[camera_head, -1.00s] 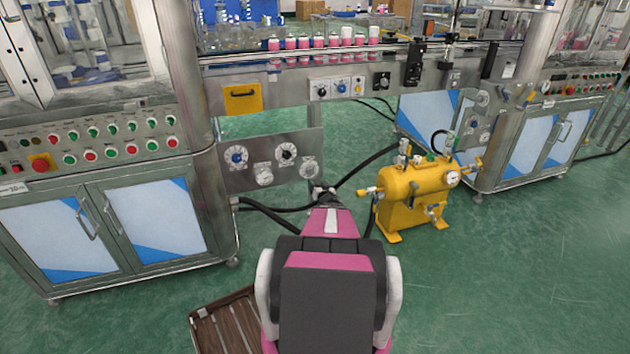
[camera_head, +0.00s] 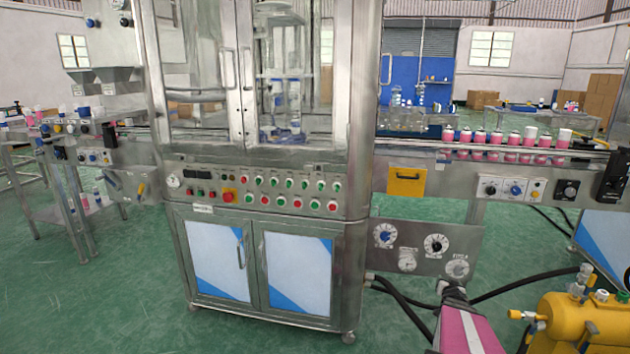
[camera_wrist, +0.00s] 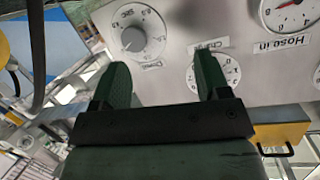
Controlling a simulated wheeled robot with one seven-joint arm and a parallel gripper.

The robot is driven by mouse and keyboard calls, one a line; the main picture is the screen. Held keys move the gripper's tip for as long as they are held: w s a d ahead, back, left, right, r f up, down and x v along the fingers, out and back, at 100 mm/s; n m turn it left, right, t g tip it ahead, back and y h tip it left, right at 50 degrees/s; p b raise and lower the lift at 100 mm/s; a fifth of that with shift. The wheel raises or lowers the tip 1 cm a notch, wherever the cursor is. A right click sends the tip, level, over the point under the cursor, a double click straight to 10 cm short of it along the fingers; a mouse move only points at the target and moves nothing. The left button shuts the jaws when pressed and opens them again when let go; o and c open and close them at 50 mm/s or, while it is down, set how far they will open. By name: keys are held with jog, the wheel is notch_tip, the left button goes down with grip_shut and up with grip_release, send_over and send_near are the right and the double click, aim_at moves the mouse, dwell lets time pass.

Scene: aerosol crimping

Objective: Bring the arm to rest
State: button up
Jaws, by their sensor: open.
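My gripper (camera_wrist: 162,72) is open, with two dark green fingers apart and nothing visible between them. It faces a grey metal panel with dials, and I cannot tell whether it touches the panel. In the wrist view a timer knob (camera_wrist: 133,38) is at the upper left, and a gauge labelled "Hose in" (camera_wrist: 291,12) is at the upper right. In the head view my pink arm reaches up from the bottom right, its end just below the dial panel (camera_head: 416,236). The fingers are too small to make out there.
A steel cabinet machine (camera_head: 265,262) with buttons and glass doors stands in the middle. A conveyor (camera_head: 520,160) carrying pink-and-white cans runs right. A yellow tank (camera_head: 590,325) and black hoses (camera_head: 400,300) are close to my arm. Green floor (camera_head: 110,290) is clear at left.

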jog(key=s+a+r+n+g+y, duration=0.1)
jog(key=s+a+g, duration=0.3)
jog(key=a, duration=0.8)
jog(key=s+a+r+n+g+y, duration=0.2)
jog(key=s+a+g, duration=0.3)
jog(key=a, duration=0.7)
jog(key=s+a+r+n+g+y, duration=0.2)
jog(key=s+a, duration=0.6)
jog(key=a, duration=0.4)
notch_tip(320, 180, up, 2)
jog(key=n+g, duration=0.1)
jog(key=g, duration=0.2)
